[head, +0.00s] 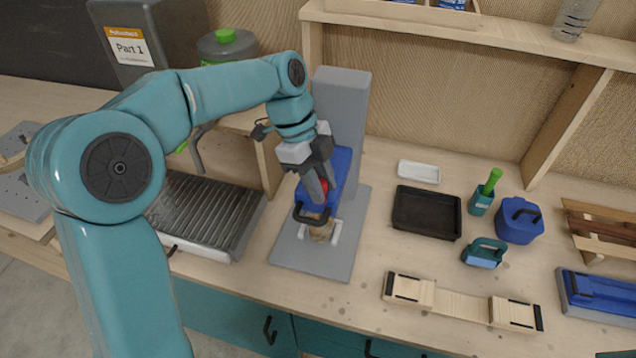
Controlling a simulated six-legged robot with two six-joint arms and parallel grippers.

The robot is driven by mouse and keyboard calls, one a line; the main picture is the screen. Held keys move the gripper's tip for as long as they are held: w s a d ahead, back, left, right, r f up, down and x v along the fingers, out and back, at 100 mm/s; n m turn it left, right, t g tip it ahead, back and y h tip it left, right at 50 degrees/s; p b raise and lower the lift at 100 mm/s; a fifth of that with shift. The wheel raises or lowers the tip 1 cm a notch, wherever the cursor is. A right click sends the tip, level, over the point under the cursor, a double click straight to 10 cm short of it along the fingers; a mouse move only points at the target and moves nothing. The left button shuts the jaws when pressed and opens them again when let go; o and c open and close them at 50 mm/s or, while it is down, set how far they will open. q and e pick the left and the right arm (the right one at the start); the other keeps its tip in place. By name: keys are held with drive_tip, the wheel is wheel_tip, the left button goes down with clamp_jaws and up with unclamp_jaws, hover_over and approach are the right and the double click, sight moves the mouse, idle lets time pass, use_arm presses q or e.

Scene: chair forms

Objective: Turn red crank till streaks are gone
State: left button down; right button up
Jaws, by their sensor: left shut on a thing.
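A grey stand with a tall column (346,110) and a flat base plate (347,255) stands on the bench, with a blue unit (343,163) on its front. The red crank (324,186) shows only as a small red patch at the blue unit. My left gripper (319,190) reaches down over it from the left and is shut on it, its fingers hiding most of it. A dark looped handle (311,216) sits just below the fingers. A tan piece (320,232) lies under the unit on the base plate, partly covered; any streaks are too small to tell. My right gripper is out of view.
A ribbed metal tray (205,215) lies left of the stand. Right of it are a black tray (427,212), a white dish (419,172), a green-handled tool in a teal cup (481,200), a blue pot (518,222) and a wooden piece (462,303). A shelf edge (470,32) overhangs behind.

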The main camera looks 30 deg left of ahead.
use_arm(q)
drive_tip(key=shift+w+d+f+n+t+b, duration=0.1)
drive_tip(key=shift+w+d+n+t+b, duration=0.15)
drive_tip(key=shift+n+b, duration=0.25)
drive_tip(key=shift+w+d+f+n+t+b, duration=0.1)
drive_tip(key=shift+d+n+t+b, duration=0.2)
drive_tip(key=shift+n, duration=0.4)
drive_tip(key=shift+w+d+n+t+b, duration=0.3)
drive_tip(key=shift+n+b, duration=0.15)
drive_tip(key=shift+n, duration=0.45)
drive_tip(key=n, duration=0.1)
drive_tip(key=w+n+t+b, duration=0.1)
drive_tip(key=shift+d+r+n+y, duration=0.15)
drive_tip(key=shift+d+n+y, duration=0.15)
drive_tip(key=shift+d+n, duration=0.1)
drive_tip(key=shift+w+a+n+t+y+b, duration=0.1)
drive_tip(key=shift+w+n+t+y, duration=0.5)
drive_tip(key=shift+n, duration=1.35)
drive_tip(key=shift+w+a+n+t+y+b, duration=0.15)
drive_tip(key=shift+w+n+y, duration=0.6)
drive_tip(key=shift+w+n, duration=0.9)
drive_tip(key=shift+w+n+t+y+b, duration=0.1)
drive_tip(key=shift+w+n+t+y, duration=0.4)
drive_tip(key=shift+n, duration=1.8)
